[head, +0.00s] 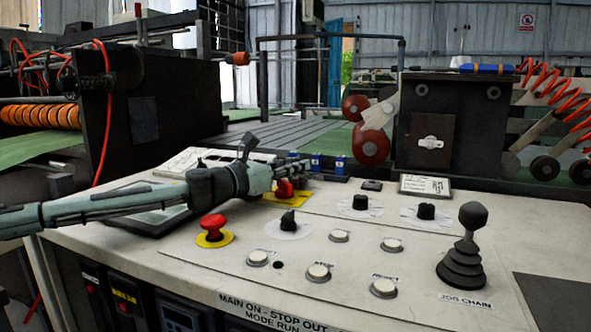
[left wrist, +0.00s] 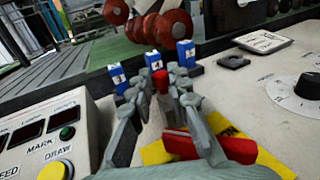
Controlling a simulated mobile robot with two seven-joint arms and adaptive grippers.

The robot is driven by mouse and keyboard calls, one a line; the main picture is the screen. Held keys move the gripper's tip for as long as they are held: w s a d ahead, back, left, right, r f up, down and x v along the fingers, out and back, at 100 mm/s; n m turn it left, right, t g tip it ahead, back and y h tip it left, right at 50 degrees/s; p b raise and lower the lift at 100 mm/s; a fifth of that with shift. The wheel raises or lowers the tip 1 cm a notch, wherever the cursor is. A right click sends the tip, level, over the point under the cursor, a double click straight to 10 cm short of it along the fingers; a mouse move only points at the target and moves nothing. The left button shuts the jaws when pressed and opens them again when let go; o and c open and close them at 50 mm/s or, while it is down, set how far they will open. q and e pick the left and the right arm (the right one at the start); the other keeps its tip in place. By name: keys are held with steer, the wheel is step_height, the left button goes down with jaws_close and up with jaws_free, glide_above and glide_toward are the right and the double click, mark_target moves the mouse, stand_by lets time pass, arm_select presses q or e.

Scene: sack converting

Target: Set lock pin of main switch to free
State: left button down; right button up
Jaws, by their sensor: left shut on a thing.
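The main switch (head: 284,190) has a red handle on a yellow plate, on the light control panel. In the left wrist view, the red handle (left wrist: 236,149) lies over the yellow plate (left wrist: 152,154), partly hidden by my fingers. My left gripper (head: 292,168) reaches in over the switch from the left. In the left wrist view, its fingertips (left wrist: 160,88) are closed around a small upright red piece (left wrist: 161,80), which looks like the lock pin. The lower end of that pin is hidden between the fingers. My right gripper is not in view.
A red mushroom button (head: 213,224) stands on the panel in front of my left arm. Black knobs (head: 289,220), white push buttons and a tall black joystick (head: 470,235) are to the right. Blue blocks (head: 316,162) stand just behind the switch.

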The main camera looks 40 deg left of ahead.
arm_select(q)
steer(key=shift+a+r, duration=0.15)
steer(key=shift+r, duration=0.05)
steer(key=c, duration=1.9)
jaws_free()
steer(key=o, duration=0.5)
steer(key=shift+w+f, duration=0.15)
steer(key=shift+w, duration=0.05)
steer(key=shift+r, duration=5.05)
